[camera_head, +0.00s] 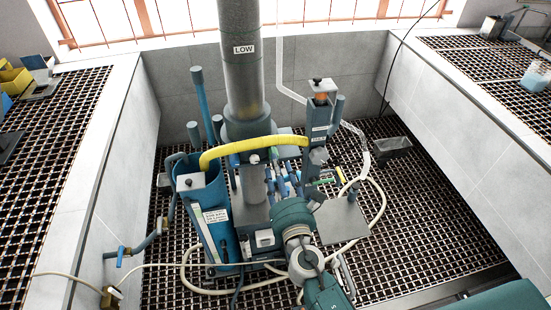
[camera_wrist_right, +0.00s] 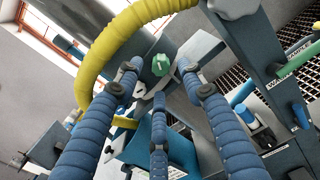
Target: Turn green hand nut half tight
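The green hand nut (camera_wrist_right: 161,64) shows in the right wrist view as a small lobed knob on a grey bracket (camera_wrist_right: 190,52), just beyond the fingertips. I cannot make it out in the head view. In the head view my right gripper (camera_head: 285,183) reaches into the middle of the flotation machine (camera_head: 263,211). My left gripper is out of view.
A yellow hose (camera_head: 255,148) arches over the work spot; it also shows close by in the right wrist view (camera_wrist_right: 100,50). A tall grey column (camera_head: 241,80) marked LOW rises behind. A blue tank (camera_head: 213,220) stands left, a grey post (camera_head: 318,130) right. Grating floor surrounds the machine.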

